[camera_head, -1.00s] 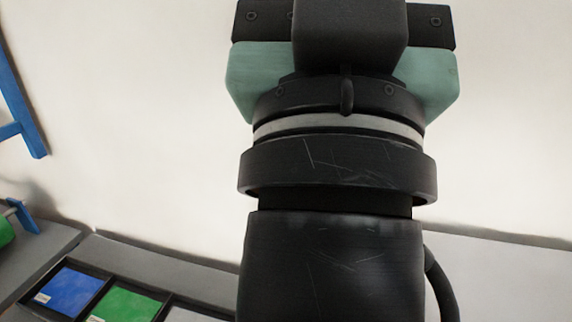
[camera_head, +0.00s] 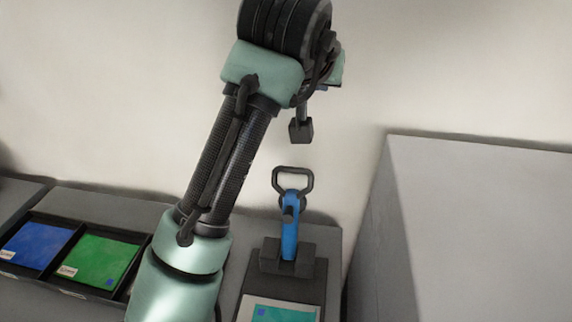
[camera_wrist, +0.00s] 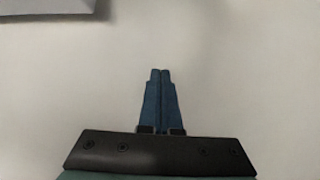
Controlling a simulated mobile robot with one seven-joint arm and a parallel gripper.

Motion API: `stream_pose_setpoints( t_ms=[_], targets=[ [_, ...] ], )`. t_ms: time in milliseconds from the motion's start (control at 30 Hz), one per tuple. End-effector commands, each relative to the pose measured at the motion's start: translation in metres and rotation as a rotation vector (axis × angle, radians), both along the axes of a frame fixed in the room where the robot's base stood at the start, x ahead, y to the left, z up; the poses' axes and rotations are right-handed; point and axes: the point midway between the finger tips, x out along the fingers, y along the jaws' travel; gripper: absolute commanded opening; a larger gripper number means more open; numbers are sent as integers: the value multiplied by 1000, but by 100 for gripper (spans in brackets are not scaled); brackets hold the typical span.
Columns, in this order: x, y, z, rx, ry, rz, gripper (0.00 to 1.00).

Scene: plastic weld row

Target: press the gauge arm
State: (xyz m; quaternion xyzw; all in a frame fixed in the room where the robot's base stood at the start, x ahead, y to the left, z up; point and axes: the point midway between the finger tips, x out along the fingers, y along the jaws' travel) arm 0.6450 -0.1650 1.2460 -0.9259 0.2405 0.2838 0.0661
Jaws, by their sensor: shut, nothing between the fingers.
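The gauge arm appears to be the blue lever (camera_head: 290,226) with a dark loop handle (camera_head: 292,181) at its top, in the head view. It stands upright in a dark bracket (camera_head: 287,257) on a dark plate at the back of the bench. My gripper (camera_wrist: 159,72) shows in the wrist view with its two blue fingers shut together and empty, against a pale wall. In the head view my wrist is above the handle, clear of it, and the fingers are mostly hidden. The gauge arm is not seen in the wrist view.
A large grey box (camera_head: 480,230) stands right of the gauge. A dark tray at left holds a blue panel (camera_head: 38,245) and a green panel (camera_head: 100,258). A teal-and-white card (camera_head: 280,311) lies in front of the bracket. A pale wall (camera_head: 460,70) is behind.

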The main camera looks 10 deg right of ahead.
Motion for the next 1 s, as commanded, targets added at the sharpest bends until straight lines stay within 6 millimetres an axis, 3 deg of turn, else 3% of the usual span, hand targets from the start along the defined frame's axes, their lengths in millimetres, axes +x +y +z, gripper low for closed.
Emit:
stream_pose_setpoints(
  t_ms=[33, 100, 233, 400, 767, 1000],
  targets=[
    [3, 10, -24, 40, 64, 20, 0],
    [3, 22, -47, 86, 148, 44, 0],
    [1, 40, -72, 138, 252, 79, 0],
    [-1, 49, -82, 162, 301, 98, 0],
    [1, 48, -84, 162, 301, 96, 0],
    [18, 40, -109, 163, 302, 96, 0]
  ],
)
